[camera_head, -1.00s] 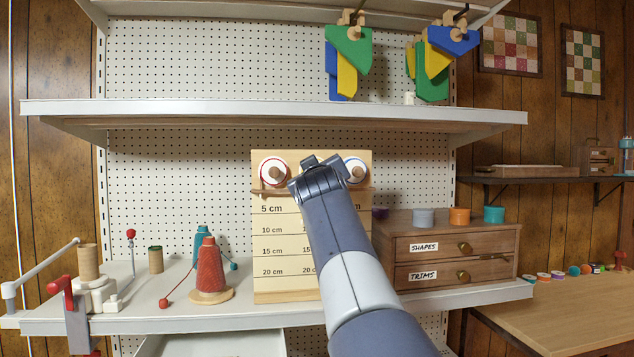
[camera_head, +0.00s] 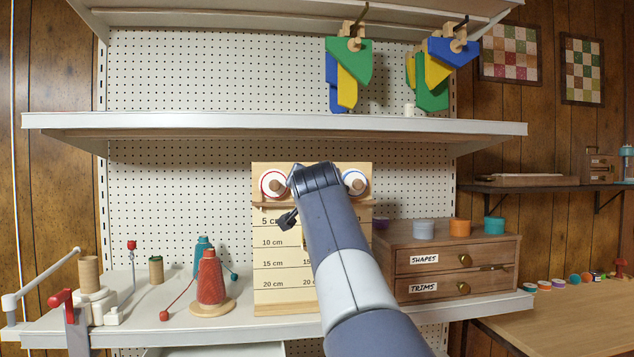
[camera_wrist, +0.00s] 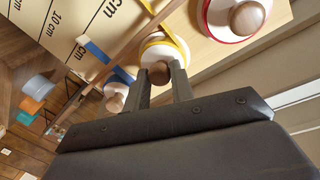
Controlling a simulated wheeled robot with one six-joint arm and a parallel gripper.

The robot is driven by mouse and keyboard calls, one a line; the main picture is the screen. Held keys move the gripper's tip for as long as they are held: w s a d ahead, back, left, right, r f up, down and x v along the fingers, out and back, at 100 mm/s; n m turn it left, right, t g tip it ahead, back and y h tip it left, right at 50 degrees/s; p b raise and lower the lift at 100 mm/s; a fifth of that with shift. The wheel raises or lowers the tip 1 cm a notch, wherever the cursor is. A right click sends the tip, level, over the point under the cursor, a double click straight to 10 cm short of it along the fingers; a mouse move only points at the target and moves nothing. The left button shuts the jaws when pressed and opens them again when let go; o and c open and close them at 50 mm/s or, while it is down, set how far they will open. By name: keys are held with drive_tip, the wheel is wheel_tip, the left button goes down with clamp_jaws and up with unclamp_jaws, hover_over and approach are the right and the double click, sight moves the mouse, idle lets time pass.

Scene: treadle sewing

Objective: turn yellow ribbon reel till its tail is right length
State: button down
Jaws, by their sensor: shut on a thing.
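My gripper (camera_wrist: 160,76) is shut on the wooden knob (camera_wrist: 158,71) of the yellow ribbon reel (camera_wrist: 164,50), one finger on each side. The reel has a white face and yellow ribbon round its rim. Its yellow tail (camera_wrist: 147,6) runs over the ledge towards the measuring board (camera_wrist: 68,38); I cannot read its length. In the head view my arm hides this reel, its tail and my fingertips. The board (camera_head: 282,253) there shows marks of 5, 10, 15 and 20 cm.
A red-rimmed reel (camera_head: 273,184) and a blue-rimmed reel (camera_head: 354,181) flank the held one. The blue tail (camera_wrist: 97,50) hangs short. A red thread cone (camera_head: 210,278) stands left of the board, and a drawer chest (camera_head: 455,245) stands to its right.

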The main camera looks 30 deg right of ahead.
drive_tip(key=shift+s+d+f+m+t+y+p, duration=0.1)
drive_tip(key=shift+m+t+y+p, duration=0.55)
drive_tip(key=shift+m+p, duration=3.2)
drive_tip(key=shift+w+d+r+m+t+y+p, duration=0.2)
drive_tip(key=shift+m+y, duration=0.9)
drive_tip(key=shift+m, duration=6.2)
drive_tip(key=shift+s+a+f+m+t+y+p, duration=0.15)
drive_tip(key=shift+m+t+y+p, duration=0.5)
drive_tip(key=shift+m+p, duration=3.25)
drive_tip(key=m+b, duration=0.3)
drive_tip(key=shift+d+m, duration=0.15)
drive_tip(key=shift+m, duration=0.1)
drive_tip(key=c, duration=1.5)
unclamp_jaws()
